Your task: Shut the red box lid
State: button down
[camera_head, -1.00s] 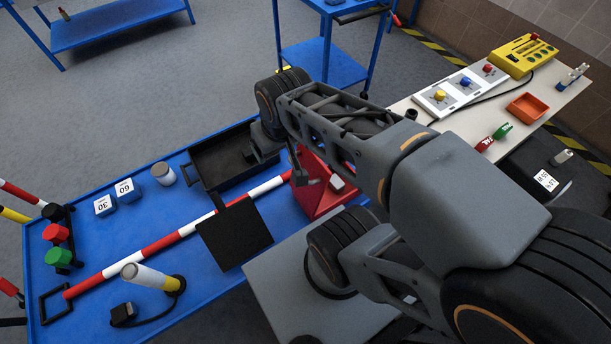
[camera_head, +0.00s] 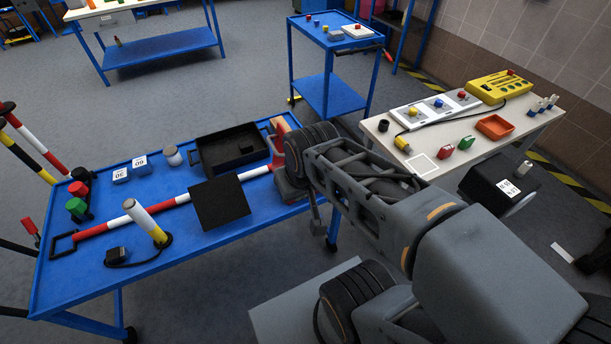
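The red box (camera_head: 292,147) sits at the right end of the blue table (camera_head: 110,262) in the head view. My arm covers most of it, and only a few red parts show at the arm's left edge. Its lid and hinge cannot be made out, so I cannot tell how far the lid is open. The end of my arm is over or beside the red box. My gripper is mostly hidden by the arm's own links, and its fingers cannot be told apart. Whether it touches the box is not clear.
A black open tray (camera_head: 232,150), a red-and-white bar (camera_head: 170,207) and a black panel (camera_head: 220,203) lie left of my arm. A white-and-yellow cylinder (camera_head: 146,222) stands nearer the front. A pale table (camera_head: 430,166) with a yellow control box (camera_head: 500,84) is to the right.

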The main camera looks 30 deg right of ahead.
aim_at(277, 158)
jog(key=u, duration=1.05)
jog(key=i, duration=0.5)
jog(key=u, duration=0.15)
